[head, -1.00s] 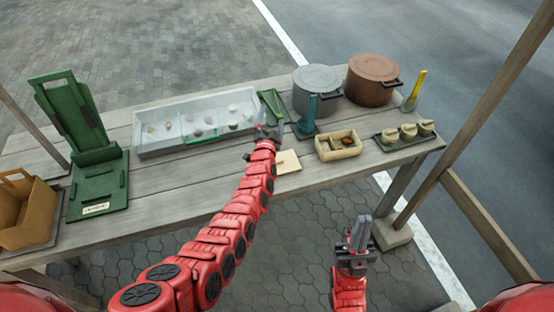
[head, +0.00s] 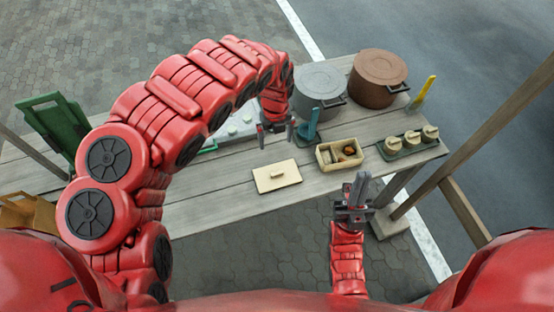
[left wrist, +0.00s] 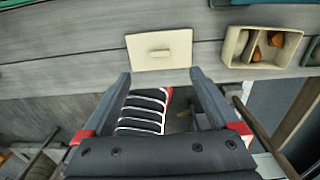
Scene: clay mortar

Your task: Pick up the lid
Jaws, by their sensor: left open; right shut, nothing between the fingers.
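The lid is a flat cream rectangle (head: 271,183) with a small raised handle, lying on the wooden table near its front edge. It also shows in the left wrist view (left wrist: 142,60), beyond my fingertips. My left gripper (head: 276,134) points down over the table, just behind the lid in the head view. It is open and empty, and its two fingers show in the left wrist view (left wrist: 160,76) with the lid ahead between them. I see no contact with the lid. My right gripper (head: 356,188) is shut and empty, in front of the table.
A cream divided box (head: 345,163) with brownish pieces stands right of the lid. A blue upright tool (head: 310,122), grey pot (head: 318,83), brown pot (head: 375,85) and tray of small jars (head: 398,153) stand around it. My left arm covers much of the table's left side.

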